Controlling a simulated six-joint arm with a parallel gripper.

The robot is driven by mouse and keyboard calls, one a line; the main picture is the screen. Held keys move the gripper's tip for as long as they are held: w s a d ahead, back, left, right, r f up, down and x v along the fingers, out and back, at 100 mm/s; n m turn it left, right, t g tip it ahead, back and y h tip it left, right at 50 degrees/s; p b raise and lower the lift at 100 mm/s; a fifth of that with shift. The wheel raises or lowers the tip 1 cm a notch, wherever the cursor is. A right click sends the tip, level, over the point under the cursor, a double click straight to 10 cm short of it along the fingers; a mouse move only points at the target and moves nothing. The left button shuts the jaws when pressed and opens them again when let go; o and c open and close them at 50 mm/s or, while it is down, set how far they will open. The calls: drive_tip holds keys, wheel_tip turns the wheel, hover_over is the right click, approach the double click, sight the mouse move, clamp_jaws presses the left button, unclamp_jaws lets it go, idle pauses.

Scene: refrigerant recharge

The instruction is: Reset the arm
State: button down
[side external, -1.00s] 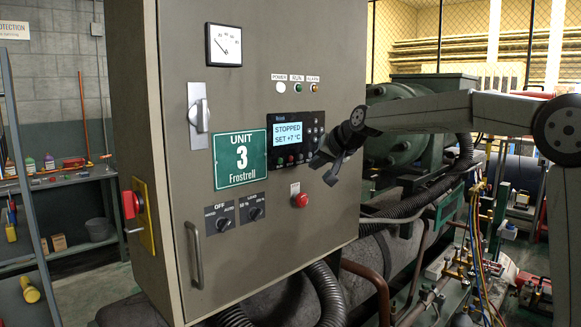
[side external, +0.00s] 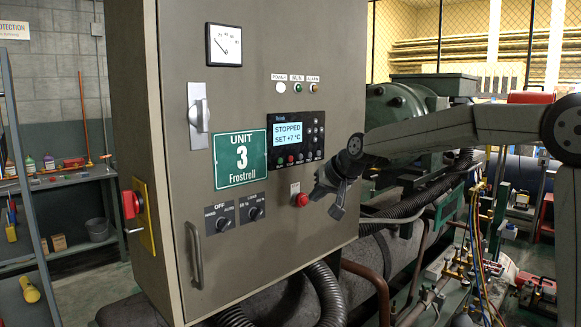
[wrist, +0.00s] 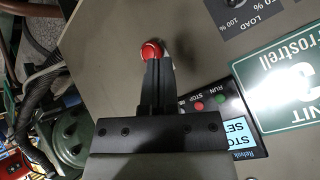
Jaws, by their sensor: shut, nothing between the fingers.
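My gripper (side external: 318,190) is shut and empty, at the lower right of the grey control cabinet's front (side external: 230,268). Its fingertips are just right of the round red button (side external: 300,200) in the side view; whether they touch it I cannot tell. In the wrist view the closed fingers (wrist: 155,65) point at the red button (wrist: 151,51), covering its lower edge. The controller display (side external: 288,135) above the button reads STOPPED and a SET temperature. The red and green keys beside the display also show in the wrist view (wrist: 199,105).
A green Unit 3 sign (side external: 240,159), two rotary knobs (side external: 222,225) and a door handle (side external: 195,255) are on the cabinet front. Black corrugated hoses (side external: 326,292) and green machinery (side external: 400,110) stand below and behind my arm. A red isolator switch (side external: 131,204) is on the cabinet's left side.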

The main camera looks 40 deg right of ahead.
drive_tip(key=s+a+f+n+g, duration=0.3)
drive_tip(key=s+a+f, duration=0.1)
drive_tip(key=s+f, duration=0.7)
drive_tip(key=s+a+f+n+g, duration=0.3)
drive_tip(key=s+a+f+n, duration=0.1)
drive_tip(key=s+f, duration=0.8)
drive_tip(key=shift+a+f+g+y, duration=0.3)
drive_tip(key=shift+a+f, duration=0.35)
drive_tip(key=shift+a, duration=0.1)
